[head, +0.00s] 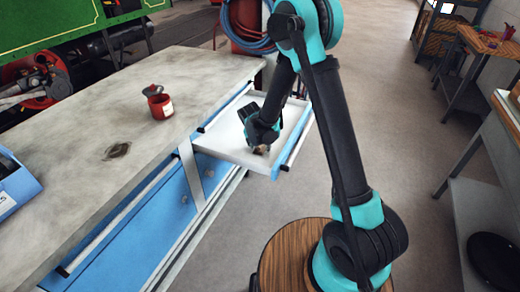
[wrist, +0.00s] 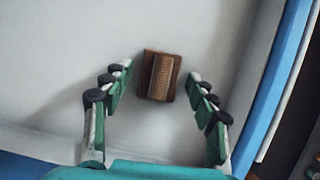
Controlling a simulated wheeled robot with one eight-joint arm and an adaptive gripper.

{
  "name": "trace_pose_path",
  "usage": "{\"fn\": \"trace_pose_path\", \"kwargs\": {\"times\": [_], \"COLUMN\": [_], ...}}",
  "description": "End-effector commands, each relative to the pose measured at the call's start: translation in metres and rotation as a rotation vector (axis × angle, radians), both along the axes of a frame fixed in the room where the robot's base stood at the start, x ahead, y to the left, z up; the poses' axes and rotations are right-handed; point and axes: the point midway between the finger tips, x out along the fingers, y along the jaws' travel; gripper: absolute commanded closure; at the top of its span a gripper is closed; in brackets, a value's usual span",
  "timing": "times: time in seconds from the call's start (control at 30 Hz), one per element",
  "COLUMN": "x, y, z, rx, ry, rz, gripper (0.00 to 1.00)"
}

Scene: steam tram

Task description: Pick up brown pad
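The brown pad (wrist: 160,76) lies on the white floor of the open drawer (wrist: 50,60). It looks like a small brown block with a lighter ribbed strip along it. My gripper (wrist: 160,80) is open above it, with one finger on each side and a gap between each finger and the pad. In the head view my gripper (head: 261,148) reaches down into the drawer (head: 222,142), and only a small brown bit of the pad (head: 262,149) shows at its tips.
The drawer's blue front (head: 292,146) stands close to the right of my gripper. A grey workbench (head: 75,150) is to the left, with a red can (head: 160,107) and a blue box (head: 14,185) on it. Open floor (head: 400,150) lies to the right.

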Motion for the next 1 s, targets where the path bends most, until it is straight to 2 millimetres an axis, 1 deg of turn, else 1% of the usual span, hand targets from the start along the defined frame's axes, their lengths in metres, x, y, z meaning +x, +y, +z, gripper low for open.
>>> {"fn": "trace_pose_path", "kwargs": {"times": [0.03, 0.3, 0.33, 0.57, 0.77, 0.87, 0.97, 1.0], "x": [0.0, 0.0, 0.0, 0.0, 0.0, 0.0, 0.0, 0.0], "y": [0.0, 0.0, 0.0, 0.0, 0.0, 0.0, 0.0, 0.0], "z": [0.0, 0.0, 0.0, 0.001, 0.009, 0.02, 0.037, 0.046], "rx": [0.0, 0.0, 0.0, 0.0, 0.0, 0.0, 0.0, 0.0], "ry": [0.0, 0.0, 0.0, 0.0, 0.0, 0.0, 0.0, 0.0], "rz": [0.0, 0.0, 0.0, 0.0, 0.0, 0.0, 0.0, 0.0], "gripper": [0.52, 0.85, 0.88, 0.88, 0.88, 0.88, 0.88, 0.88]}}
